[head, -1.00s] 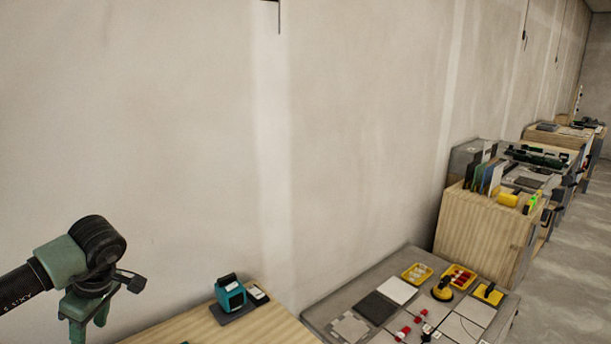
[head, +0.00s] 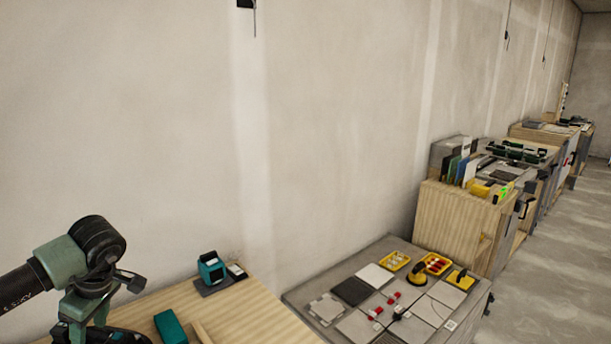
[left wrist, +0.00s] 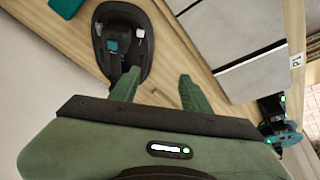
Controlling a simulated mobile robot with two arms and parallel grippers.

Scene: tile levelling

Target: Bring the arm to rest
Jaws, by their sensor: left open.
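My left arm (head: 60,258) comes in from the left in the head view, bent downward at a black and green joint; its gripper is not clearly seen there. In the left wrist view my left gripper (left wrist: 158,83) has its two green fingers apart, with nothing between them. A black rounded holder (left wrist: 139,65) with a teal part lies on the wooden bench (left wrist: 185,60) beyond the fingers, nearer the left one. My right gripper is not recognisable in these views.
A teal box (head: 170,327) and a teal device on a dark pad (head: 212,270) are on the bench. A grey table (head: 297,297) with tiles, yellow trays and a suction cup (head: 418,273) stands to the right. Wooden cabinets (head: 450,214) line the wall beyond.

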